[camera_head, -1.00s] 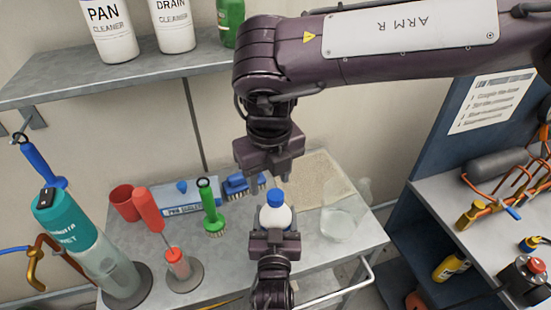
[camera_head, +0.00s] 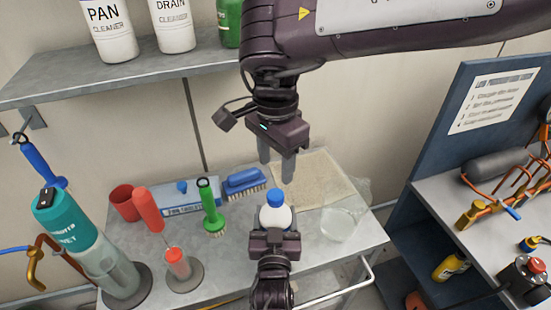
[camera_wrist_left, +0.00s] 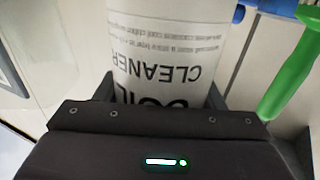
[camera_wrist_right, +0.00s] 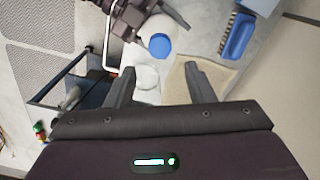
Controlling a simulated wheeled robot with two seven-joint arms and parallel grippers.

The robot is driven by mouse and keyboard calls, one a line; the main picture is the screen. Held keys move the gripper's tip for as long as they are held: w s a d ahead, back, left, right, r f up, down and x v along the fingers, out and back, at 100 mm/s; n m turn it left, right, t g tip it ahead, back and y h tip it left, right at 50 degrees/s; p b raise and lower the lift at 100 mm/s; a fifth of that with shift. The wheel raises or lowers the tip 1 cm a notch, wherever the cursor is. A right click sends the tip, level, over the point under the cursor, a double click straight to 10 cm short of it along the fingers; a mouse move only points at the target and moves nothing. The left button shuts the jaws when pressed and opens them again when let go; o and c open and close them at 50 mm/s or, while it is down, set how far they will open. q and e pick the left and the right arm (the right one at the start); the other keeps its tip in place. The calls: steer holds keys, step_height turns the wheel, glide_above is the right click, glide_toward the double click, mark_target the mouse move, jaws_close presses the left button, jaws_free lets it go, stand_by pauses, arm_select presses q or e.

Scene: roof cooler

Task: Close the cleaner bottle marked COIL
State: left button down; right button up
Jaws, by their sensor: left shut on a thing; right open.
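The cleaner bottle (camera_head: 275,216) is white and stands upright near the table's front. A blue cap (camera_head: 275,197) sits on its top; I cannot tell how tightly. My left gripper (camera_head: 273,235) is shut on the bottle's body from the front. In the left wrist view, the label on the bottle (camera_wrist_left: 165,50) reads upside down as CLEANER, with COIL partly hidden by the gripper. My right gripper (camera_head: 277,172) is open and empty, above and behind the cap. In the right wrist view, the cap (camera_wrist_right: 159,45) lies beyond the fingertips, between their lines.
A clear bowl (camera_head: 340,226) stands right of the bottle, near a tan mat (camera_head: 318,178). A green brush (camera_head: 210,208), a blue brush (camera_head: 244,181), a red cup (camera_head: 122,204) and a red-handled tool (camera_head: 148,210) stand to the left. A shelf (camera_head: 150,80) hangs behind.

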mark_target(276, 194)
stand_by(0.3)
steer(key=shift+f, duration=4)
